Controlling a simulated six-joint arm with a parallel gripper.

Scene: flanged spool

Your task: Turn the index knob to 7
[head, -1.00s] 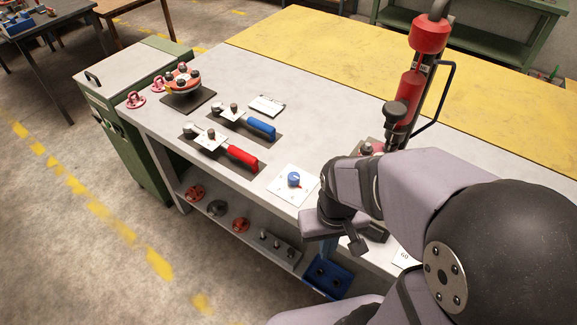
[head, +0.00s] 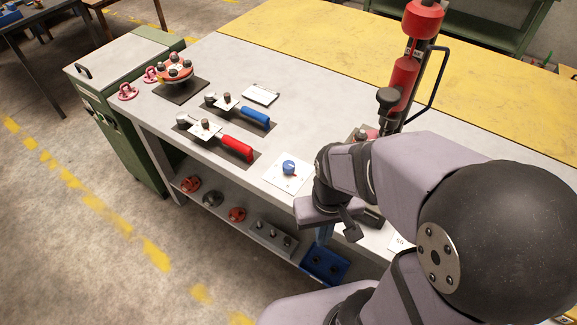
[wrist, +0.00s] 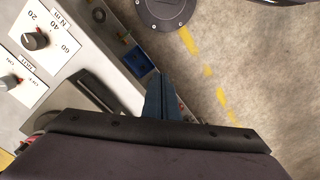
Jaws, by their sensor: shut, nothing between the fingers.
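A blue knob (head: 289,167) sits on a square white plate (head: 278,183) near the front edge of the bench in the head view. Its markings are too small to read. My gripper (head: 323,236) is to the right of this plate and nearer the camera, apart from the knob. Its blue fingers (wrist: 163,98) are closed together and empty in the wrist view, pointing past the bench edge toward the floor. The wrist view shows a black knob (wrist: 36,40) on a numbered plate and a second knob (wrist: 10,82) on an OFF-marked plate. The blue knob is not visible there.
A red-handled tool (head: 236,148) and a blue-handled one (head: 253,117) lie left of the knob plate. A tall red press (head: 405,75) stands behind my arm. A blue bin (head: 325,262) is below the bench edge. The bench between knob and press looks fairly clear.

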